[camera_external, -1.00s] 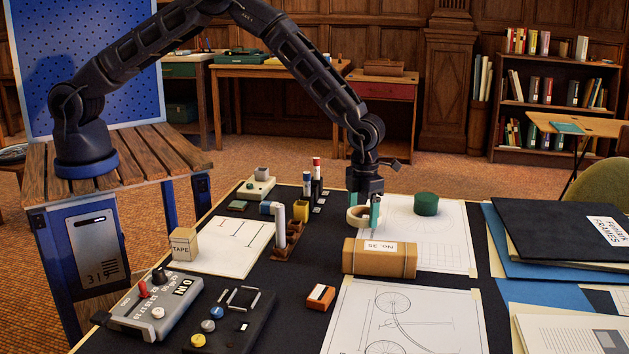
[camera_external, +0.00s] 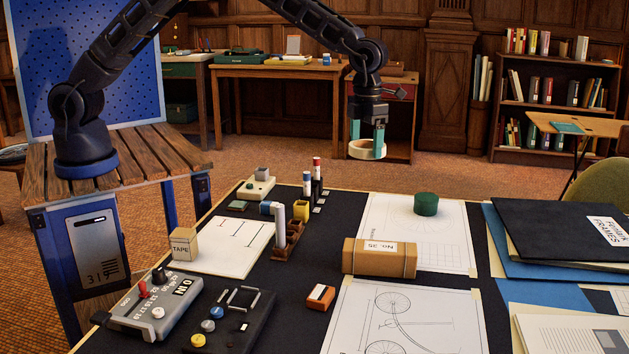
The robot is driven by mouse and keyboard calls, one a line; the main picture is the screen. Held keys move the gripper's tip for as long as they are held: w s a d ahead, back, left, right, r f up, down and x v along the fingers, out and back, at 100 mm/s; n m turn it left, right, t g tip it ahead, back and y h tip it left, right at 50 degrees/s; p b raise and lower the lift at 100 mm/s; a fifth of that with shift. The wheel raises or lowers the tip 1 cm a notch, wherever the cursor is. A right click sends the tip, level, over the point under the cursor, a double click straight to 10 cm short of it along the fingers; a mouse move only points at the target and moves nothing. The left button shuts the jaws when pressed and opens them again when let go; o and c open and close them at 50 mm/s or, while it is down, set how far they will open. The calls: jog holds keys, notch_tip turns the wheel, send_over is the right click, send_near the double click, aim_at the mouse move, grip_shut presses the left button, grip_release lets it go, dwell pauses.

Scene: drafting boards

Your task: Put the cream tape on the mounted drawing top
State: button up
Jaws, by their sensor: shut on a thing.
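The cream tape (camera_external: 363,153) is a pale ring in my gripper (camera_external: 367,139). A white sheet or board with a few drawn lines (camera_external: 216,250) lies flat at the left of the dark table. A taped-down drawing (camera_external: 452,234) lies at the far right, and a bicycle drawing (camera_external: 420,318) lies at the front. I cannot tell for sure which of these is the mounted drawing.
A green round block (camera_external: 426,204) and a brown parcel marked No. 25 (camera_external: 379,258) sit on the far-right drawing. A box marked TAPE (camera_external: 184,244) touches the left sheet. A pen stand (camera_external: 287,240), a grey device (camera_external: 155,308) and dark folders (camera_external: 555,230) stand around.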

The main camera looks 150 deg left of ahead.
jog(key=s+d+r+n, duration=0.1)
jog(key=s+d, duration=0.2)
jog(key=d, duration=1.3)
jog(key=n, duration=0.1)
send_over(232, 236)
notch_tip(232, 236, down, 20)
jog(key=shift+f, duration=0.15)
jog(key=shift+f, duration=0.1)
jog(key=o, duration=0.9)
notch_tip(232, 236, up, 12)
jog(key=shift+r, duration=0.15)
jog(key=shift+d+r, duration=0.1)
